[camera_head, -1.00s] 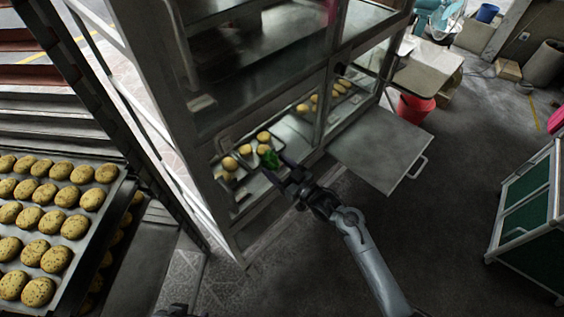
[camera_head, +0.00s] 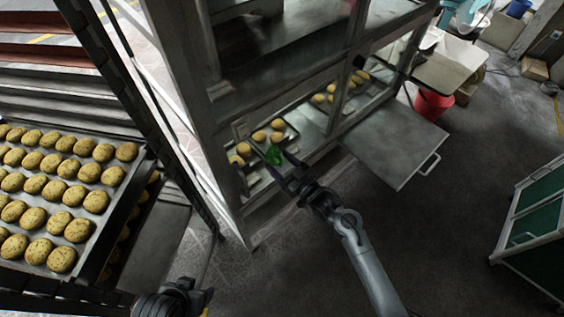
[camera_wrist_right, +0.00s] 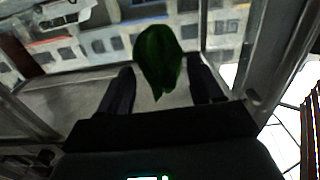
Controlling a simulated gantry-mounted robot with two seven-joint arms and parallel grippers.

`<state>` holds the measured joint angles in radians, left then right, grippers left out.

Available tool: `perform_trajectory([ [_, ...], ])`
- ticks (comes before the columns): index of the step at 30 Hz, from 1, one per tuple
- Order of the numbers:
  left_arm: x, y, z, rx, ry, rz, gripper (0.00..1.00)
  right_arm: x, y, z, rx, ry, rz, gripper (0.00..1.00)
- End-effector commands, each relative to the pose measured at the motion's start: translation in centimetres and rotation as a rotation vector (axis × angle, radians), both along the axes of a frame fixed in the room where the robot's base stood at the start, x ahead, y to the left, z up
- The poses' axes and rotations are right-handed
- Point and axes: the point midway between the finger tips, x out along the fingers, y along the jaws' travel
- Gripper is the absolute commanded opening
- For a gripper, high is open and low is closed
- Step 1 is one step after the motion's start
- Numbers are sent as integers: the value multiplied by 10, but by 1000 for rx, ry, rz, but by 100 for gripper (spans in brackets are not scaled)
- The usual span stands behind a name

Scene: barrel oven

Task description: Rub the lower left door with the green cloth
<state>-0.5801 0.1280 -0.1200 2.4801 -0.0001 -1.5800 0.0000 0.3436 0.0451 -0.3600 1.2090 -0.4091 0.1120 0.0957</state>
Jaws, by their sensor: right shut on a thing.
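The green cloth (camera_head: 274,155) is a small dark green bundle at the lower left part of the glass-fronted oven cabinet (camera_head: 215,130) in the head view. My right gripper (camera_head: 284,168) holds it there. In the right wrist view the cloth (camera_wrist_right: 158,60) stands out ahead of the two dark fingers (camera_wrist_right: 162,88). Round buns (camera_head: 260,136) show behind the lower left front. I cannot tell that door's glass from an opening, nor whether the cloth touches it. My left gripper (camera_head: 180,298) is partly in view at the bottom edge; its jaws are unclear.
A grey panel with a handle (camera_head: 395,145) juts out from the cabinet's lower right. A rack tray of buns (camera_head: 60,195) stands at the left. A red bucket (camera_head: 432,104) and a green-sided cart (camera_head: 540,220) are at the right. The floor between is clear.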

Motion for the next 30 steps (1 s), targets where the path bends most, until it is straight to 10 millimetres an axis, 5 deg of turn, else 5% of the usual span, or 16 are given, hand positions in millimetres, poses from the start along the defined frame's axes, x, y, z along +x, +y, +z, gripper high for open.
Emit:
perform_trajectory([
  [18,0,-3,42,-14,0,9,64,-38,-36,2,-1,1,-2,41],
  [30,0,-2,44,-8,0,5,64,-44,-41,0,0,0,-1,41],
])
